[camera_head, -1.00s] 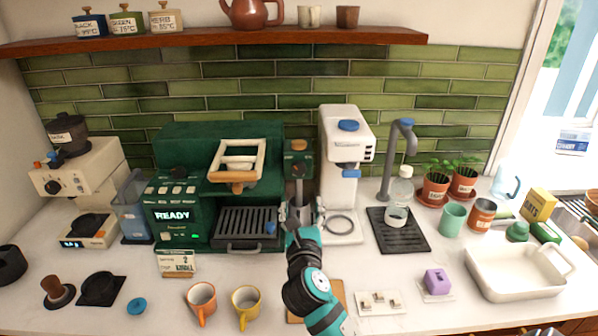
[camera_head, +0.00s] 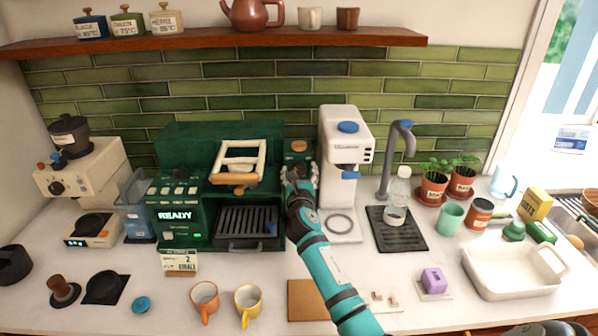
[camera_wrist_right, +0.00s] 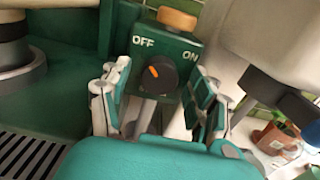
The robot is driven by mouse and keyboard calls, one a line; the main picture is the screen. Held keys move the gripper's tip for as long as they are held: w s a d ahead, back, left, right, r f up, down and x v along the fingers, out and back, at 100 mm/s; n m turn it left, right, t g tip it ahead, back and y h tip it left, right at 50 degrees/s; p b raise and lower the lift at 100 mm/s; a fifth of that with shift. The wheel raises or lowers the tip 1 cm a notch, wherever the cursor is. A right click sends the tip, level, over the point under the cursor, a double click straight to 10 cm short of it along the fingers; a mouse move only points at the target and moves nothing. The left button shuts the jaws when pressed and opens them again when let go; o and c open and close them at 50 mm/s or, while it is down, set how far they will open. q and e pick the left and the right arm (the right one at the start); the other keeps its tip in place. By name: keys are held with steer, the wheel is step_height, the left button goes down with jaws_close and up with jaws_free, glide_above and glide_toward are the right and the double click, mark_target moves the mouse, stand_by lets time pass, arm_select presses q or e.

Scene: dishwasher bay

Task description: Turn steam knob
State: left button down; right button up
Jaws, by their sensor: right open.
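The steam knob (camera_wrist_right: 160,75) is a round black dial with an orange mark, on the front of a small green box (camera_wrist_right: 172,47) printed OFF at left and ON at right. Its orange mark lies on the dial's left side, nearer OFF. The green box with a tan top also shows in the head view (camera_head: 299,147), beside the green espresso machine (camera_head: 185,210). My right gripper (camera_wrist_right: 158,98) is open, with one finger on each side of the knob in the wrist view; I see no clear contact. In the head view my right gripper (camera_head: 298,178) covers the knob.
A white dispenser (camera_head: 345,150) stands close to the right of my gripper. The machine's drip tray (camera_head: 246,222) is to the left.

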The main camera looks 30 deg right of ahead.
steer(key=shift+w, duration=0.1)
steer(key=shift+d, duration=0.1)
steer(key=c, duration=1.1)
steer(key=shift+m, duration=0.4)
steer(key=m, duration=0.3)
steer(key=shift+m+b, duration=0.3)
steer(key=shift+b, duration=0.1)
steer(key=m+b, duration=0.1)
steer(key=m, duration=0.3)
steer(key=shift+d+f, duration=0.1)
steer(key=m+b, duration=0.2)
steer(key=m, duration=0.3)
steer(key=shift+f, duration=0.1)
steer(key=shift+m+b, duration=0.9)
steer(key=shift+m, duration=1.4)
